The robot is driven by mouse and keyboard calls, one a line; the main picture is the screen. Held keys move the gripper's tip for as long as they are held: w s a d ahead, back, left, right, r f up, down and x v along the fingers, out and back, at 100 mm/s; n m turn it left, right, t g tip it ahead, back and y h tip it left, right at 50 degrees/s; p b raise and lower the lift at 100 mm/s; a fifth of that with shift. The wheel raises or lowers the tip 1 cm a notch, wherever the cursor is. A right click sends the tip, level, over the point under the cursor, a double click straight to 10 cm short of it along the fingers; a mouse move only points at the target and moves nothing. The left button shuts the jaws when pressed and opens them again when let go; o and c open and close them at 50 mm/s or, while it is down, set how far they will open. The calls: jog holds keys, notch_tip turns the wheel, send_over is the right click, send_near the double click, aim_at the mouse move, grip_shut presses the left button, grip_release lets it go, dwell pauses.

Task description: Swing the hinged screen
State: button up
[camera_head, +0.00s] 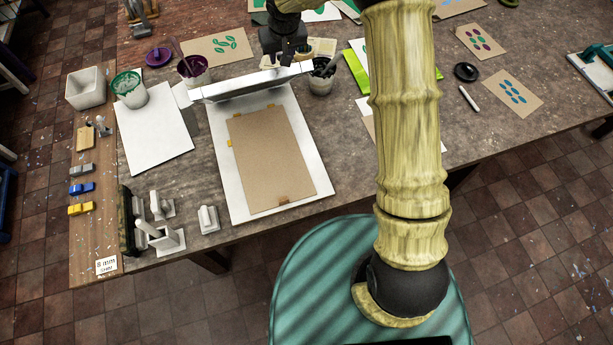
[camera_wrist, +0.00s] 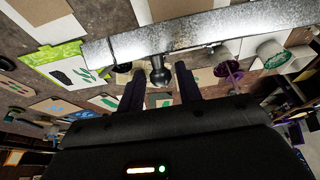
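The hinged screen (camera_head: 250,82) stands raised, almost edge-on, across the far end of a white baseboard (camera_head: 229,180). A brown card (camera_head: 270,155) lies flat on the baseboard between small orange tabs. My gripper (camera_head: 285,50) is on the far side of the screen, near its right half, partly hidden by my arm. In the wrist view, the screen's grey frame (camera_wrist: 200,35) crosses the top. A black knob (camera_wrist: 160,76) shows at its edge. My gripper's two dark fingers (camera_wrist: 160,82) are apart, with the knob between them in view and gaps on both sides. Contact cannot be seen.
Paint pots, one purple (camera_head: 193,70) and one dark (camera_head: 322,82), stand close to the screen's ends. A green pot (camera_head: 129,88), a white bin (camera_head: 86,88) and a white sheet (camera_head: 152,130) lie left. A grey stamp-like block (camera_head: 208,219) stands left of the baseboard. Printed cards (camera_head: 512,93) lie right.

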jog(key=shift+w+r, duration=0.15)
jog(key=c, duration=0.4)
jog(key=s+d+f+b, duration=0.1)
jog(key=s+f+b, duration=0.2)
jog(key=b, duration=0.1)
jog(key=s+d+f+b, duration=0.1)
jog(key=s+f+b, duration=0.2)
jog(key=b, duration=0.1)
jog(key=s+d+f+b, duration=0.1)
jog(key=s+f+b, duration=0.3)
jog(key=b, duration=0.1)
jog(key=shift+s, duration=0.1)
jog(key=shift+c, duration=0.2)
dwell(0.3)
jog(key=shift+a+f, duration=0.1)
jog(key=s+d+f+b, duration=0.2)
jog(key=s+f+b, duration=0.5)
jog(key=f+b, duration=0.5)
jog(key=shift+f+b, duration=0.15)
jog(key=shift+b, duration=0.25)
dwell(0.7)
jog(key=shift+d+f, duration=0.1)
jog(key=shift+f, duration=0.05)
